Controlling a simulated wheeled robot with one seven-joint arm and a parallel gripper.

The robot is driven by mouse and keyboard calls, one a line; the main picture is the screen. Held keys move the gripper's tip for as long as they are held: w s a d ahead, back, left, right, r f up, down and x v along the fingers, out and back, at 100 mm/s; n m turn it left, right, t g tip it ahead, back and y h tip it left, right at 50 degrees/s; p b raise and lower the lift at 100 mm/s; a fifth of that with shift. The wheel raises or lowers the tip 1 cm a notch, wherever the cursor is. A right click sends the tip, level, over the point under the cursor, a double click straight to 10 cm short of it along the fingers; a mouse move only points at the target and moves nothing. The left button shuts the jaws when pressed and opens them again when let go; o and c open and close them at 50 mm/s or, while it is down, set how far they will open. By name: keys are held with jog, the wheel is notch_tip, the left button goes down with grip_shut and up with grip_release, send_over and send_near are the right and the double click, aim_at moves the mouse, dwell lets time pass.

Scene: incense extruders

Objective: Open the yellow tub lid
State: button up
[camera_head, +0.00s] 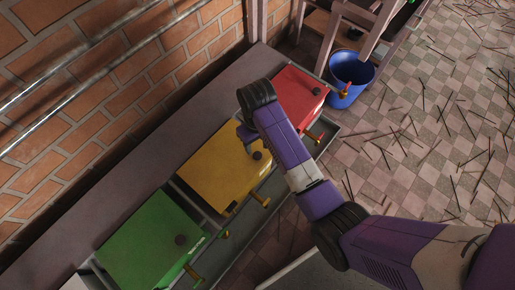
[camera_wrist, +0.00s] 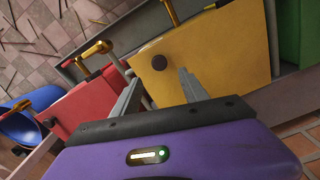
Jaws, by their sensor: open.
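The yellow tub's lid (camera_head: 217,165) lies flat and closed between the green and red tubs, with a dark knob and a brass tap at its front side. In the wrist view the yellow lid (camera_wrist: 215,55) fills the upper middle, its dark knob (camera_wrist: 159,62) just beyond my fingers. My gripper (camera_wrist: 158,88) is open and empty, with one finger over the yellow lid and the other by the gap next to the red tub. In the head view my arm covers the lid's right edge, and my fingertips are mostly hidden. I cannot tell whether a finger touches the lid.
The red tub (camera_head: 297,95) stands to the right and the green tub (camera_head: 150,243) to the left, both closed. A blue bucket (camera_head: 357,72) stands on the tiled floor past the red tub. A brick wall (camera_head: 120,75) runs behind. Thin sticks litter the floor.

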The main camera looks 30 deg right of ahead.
aim_at(257, 155)
notch_tip(257, 155, down, 8)
jog(key=b, duration=0.3)
jog(key=shift+s+r, duration=0.1)
jog(key=shift+r, duration=0.05)
grip_shut()
dwell(1.4)
